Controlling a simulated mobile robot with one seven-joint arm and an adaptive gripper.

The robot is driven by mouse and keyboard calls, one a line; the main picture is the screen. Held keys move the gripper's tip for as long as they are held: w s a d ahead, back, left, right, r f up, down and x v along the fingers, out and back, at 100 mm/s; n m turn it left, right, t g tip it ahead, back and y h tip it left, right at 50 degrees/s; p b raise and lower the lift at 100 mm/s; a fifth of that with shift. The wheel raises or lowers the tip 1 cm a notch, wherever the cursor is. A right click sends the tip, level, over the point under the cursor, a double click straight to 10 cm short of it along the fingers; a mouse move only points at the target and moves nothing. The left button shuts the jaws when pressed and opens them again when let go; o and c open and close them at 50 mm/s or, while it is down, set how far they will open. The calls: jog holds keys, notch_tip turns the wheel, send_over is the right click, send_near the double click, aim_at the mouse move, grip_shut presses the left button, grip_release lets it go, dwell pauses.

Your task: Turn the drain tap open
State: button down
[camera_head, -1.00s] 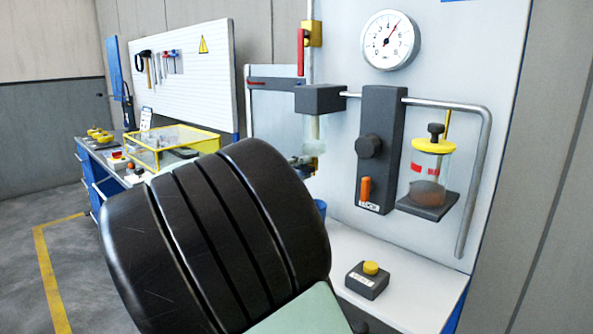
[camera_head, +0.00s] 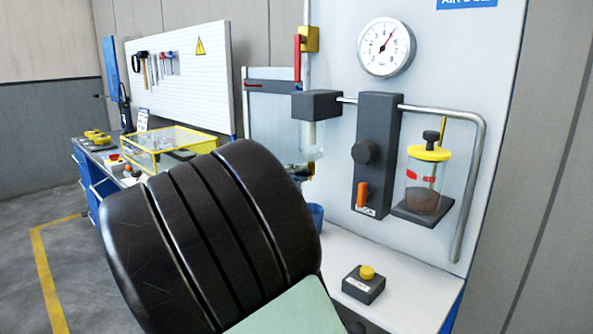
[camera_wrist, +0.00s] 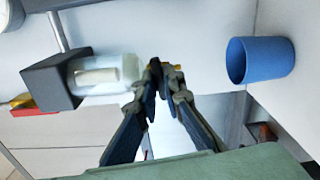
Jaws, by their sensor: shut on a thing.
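The clear filter bowl (camera_head: 311,140) hangs under a dark block on the wall panel. In the wrist view the bowl (camera_wrist: 105,75) lies sideways, with a pale cylinder inside. The small drain tap (camera_wrist: 178,67) is at the bowl's lower end, with a yellow bit showing. My gripper (camera_wrist: 163,78) has its two dark fingertips closed together on the tap, and they hide most of it. In the head view my black arm covers most of the gripper. Only a little dark and yellow shows under the bowl. The tap's exact angle cannot be told.
A blue cup (camera_wrist: 262,60) stands close to the tap; its edge also shows in the head view (camera_head: 316,214). A pressure gauge (camera_head: 387,47), an orange lever (camera_head: 362,195) and a yellow-capped jar (camera_head: 424,180) are to the right. A yellow button box (camera_head: 364,284) sits on the shelf.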

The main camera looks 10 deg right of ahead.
jog(key=shift+n+p, duration=8.1)
jog(key=shift+p, duration=0.9)
jog(key=c, duration=2.3)
grip_release()
